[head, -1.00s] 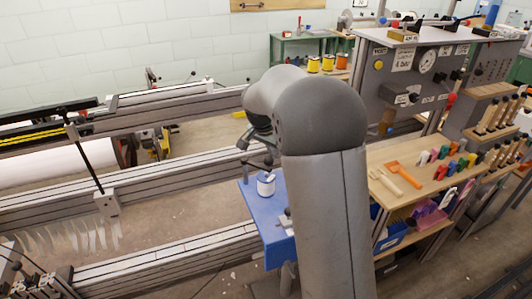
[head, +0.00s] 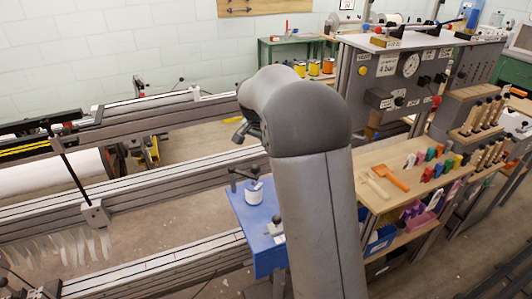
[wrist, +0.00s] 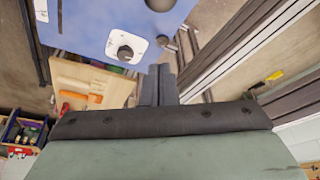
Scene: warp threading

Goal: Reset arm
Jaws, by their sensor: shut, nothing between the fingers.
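My gripper (wrist: 160,84) shows in the wrist view with its two dark fingers pressed together and nothing between them. In the head view its dark end (head: 240,130) sticks out to the left from my grey arm, in the air above and behind the blue table (head: 247,226); most of it is hidden by the arm. In the wrist view the blue table (wrist: 88,22) lies beyond the fingertips, and they appear apart from it.
A white spool (head: 254,190) stands on the blue table near a dark lever. Loom rails (head: 150,195) run across the left. A wooden shelf (head: 385,160) at right holds an orange tool (head: 393,178) and several coloured clips. A control panel stands behind it.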

